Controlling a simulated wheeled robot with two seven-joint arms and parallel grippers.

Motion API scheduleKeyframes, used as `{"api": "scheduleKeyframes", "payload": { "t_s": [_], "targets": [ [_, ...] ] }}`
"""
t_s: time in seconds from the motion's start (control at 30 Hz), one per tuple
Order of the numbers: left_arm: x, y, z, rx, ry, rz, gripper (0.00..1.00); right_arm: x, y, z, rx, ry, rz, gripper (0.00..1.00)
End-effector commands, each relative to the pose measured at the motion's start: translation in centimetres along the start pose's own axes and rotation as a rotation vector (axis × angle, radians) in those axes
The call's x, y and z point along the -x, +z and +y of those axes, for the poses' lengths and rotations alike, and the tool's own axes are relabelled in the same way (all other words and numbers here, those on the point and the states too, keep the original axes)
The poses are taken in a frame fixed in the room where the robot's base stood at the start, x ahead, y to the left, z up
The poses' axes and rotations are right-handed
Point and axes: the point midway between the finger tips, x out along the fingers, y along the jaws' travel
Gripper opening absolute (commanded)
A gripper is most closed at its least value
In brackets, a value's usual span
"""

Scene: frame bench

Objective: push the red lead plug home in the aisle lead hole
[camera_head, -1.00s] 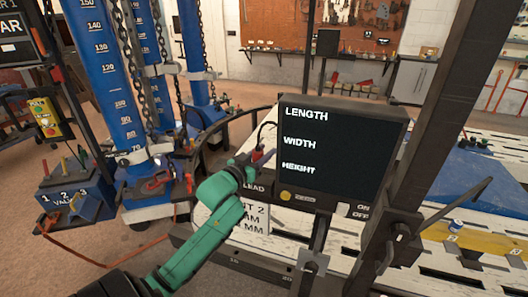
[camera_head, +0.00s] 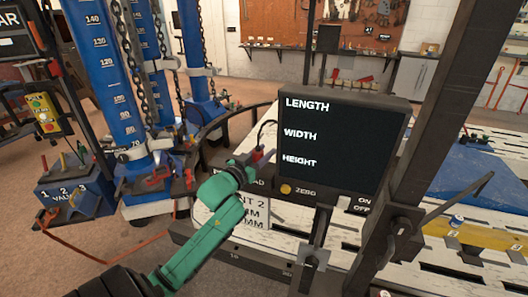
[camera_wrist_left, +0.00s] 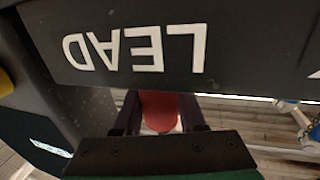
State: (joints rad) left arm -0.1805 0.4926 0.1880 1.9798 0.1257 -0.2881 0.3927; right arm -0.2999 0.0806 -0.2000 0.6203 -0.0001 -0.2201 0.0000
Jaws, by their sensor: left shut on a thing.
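My left gripper (camera_head: 256,158) is at the left side of the display console, shut on the red lead plug (camera_head: 258,154). In the left wrist view the red plug (camera_wrist_left: 160,110) sits between the two dark fingers, just beyond the edge of a dark panel (camera_wrist_left: 130,75) lettered LEAD. A black lead (camera_head: 263,130) loops up beside the screen. The hole itself is hidden, and I cannot tell how deep the plug sits. My right gripper is not in view.
The display console (camera_head: 340,145) shows LENGTH, WIDTH and HEIGHT, with a ZERO button below. A dark post (camera_head: 440,110) stands to its right. Blue towers (camera_head: 105,75) with chains and a valve box (camera_head: 70,195) are at left. The bench (camera_head: 345,262) lies below.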

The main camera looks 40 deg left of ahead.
Motion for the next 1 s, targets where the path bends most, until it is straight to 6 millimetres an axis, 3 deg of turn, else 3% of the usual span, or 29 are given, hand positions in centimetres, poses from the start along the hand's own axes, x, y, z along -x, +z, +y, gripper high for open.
{"api": "scheduleKeyframes", "payload": {
  "t_s": [0.4,0.43,0.5,0.83,1.0],
  "targets": [
    [0.0,1.1,0.0,0.0,0.0,0.001,0.0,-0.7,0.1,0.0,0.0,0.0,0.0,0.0],
    [0.0,1.1,0.0,-0.001,0.001,0.001,0.48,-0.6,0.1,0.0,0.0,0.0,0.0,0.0],
    [0.0,1.0,0.0,-0.001,0.0,0.001,0.74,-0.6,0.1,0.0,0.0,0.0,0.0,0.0],
    [0.1,1.1,0.0,0.0,0.0,0.0,0.75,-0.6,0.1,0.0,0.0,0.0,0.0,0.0],
    [1.8,1.4,0.0,-0.001,0.0,-0.002,0.75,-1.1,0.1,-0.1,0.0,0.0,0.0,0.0]
  ]
}}
